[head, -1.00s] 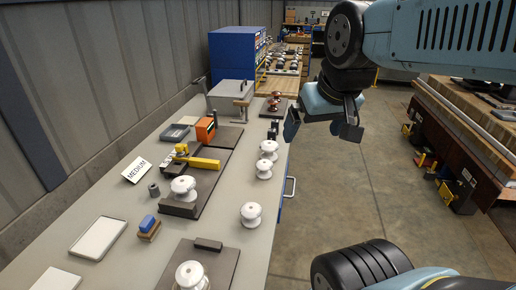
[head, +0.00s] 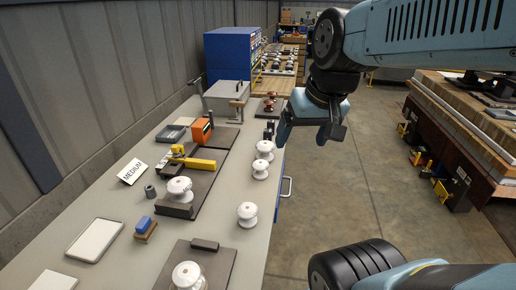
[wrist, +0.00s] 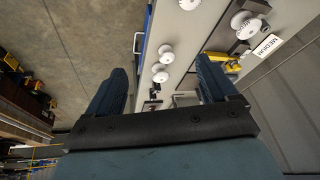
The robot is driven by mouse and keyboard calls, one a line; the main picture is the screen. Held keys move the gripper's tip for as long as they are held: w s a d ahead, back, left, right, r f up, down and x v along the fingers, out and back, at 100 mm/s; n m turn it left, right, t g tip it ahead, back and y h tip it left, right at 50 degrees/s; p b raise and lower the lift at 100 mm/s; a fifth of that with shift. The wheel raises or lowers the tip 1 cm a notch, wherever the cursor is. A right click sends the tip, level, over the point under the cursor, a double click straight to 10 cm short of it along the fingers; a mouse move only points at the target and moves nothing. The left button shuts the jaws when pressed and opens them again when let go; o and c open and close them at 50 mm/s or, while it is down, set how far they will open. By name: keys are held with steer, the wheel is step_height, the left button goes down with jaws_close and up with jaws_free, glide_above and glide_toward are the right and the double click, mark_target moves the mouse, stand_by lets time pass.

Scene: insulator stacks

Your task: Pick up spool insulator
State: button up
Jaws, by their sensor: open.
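Several white spool insulators stand upright on the grey workbench (head: 110,210). One spool insulator (head: 247,214) stands near the bench's right edge, with two more, a middle one (head: 260,169) and a farther one (head: 265,150), behind it. Another spool insulator (head: 180,189) sits on a dark fixture plate, and one (head: 188,276) is on a front plate. My gripper (head: 312,132) is open and empty, above and beyond these insulators near the bench's right edge. In the wrist view its fingers (wrist: 164,88) are spread, with insulators (wrist: 160,73) showing past them.
A yellow clamp (head: 195,162), orange block (head: 201,131) and grey box (head: 228,95) stand farther back. A MEDIUM sign (head: 132,171), blue-topped block (head: 145,227) and white tray (head: 95,240) lie left. The floor (head: 350,205) right of the bench is open.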

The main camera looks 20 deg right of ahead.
steer(key=w+a+f+m+g+y, duration=0.4)
steer(key=a+f+m+g+y, duration=0.15)
steer(key=f, duration=0.25)
steer(key=m+t+y, duration=0.3)
steer(key=m+t, duration=1.4)
steer(key=m, duration=0.7)
glide_toward(265, 147)
steer(key=d+f, duration=0.1)
steer(key=d, duration=0.2)
steer(key=shift+g, duration=0.25)
steer(key=x, duration=1.3)
steer(key=shift+a+f, duration=0.25)
steer(key=shift+a, duration=0.05)
steer(key=shift+c, duration=0.3)
steer(key=c, duration=0.9)
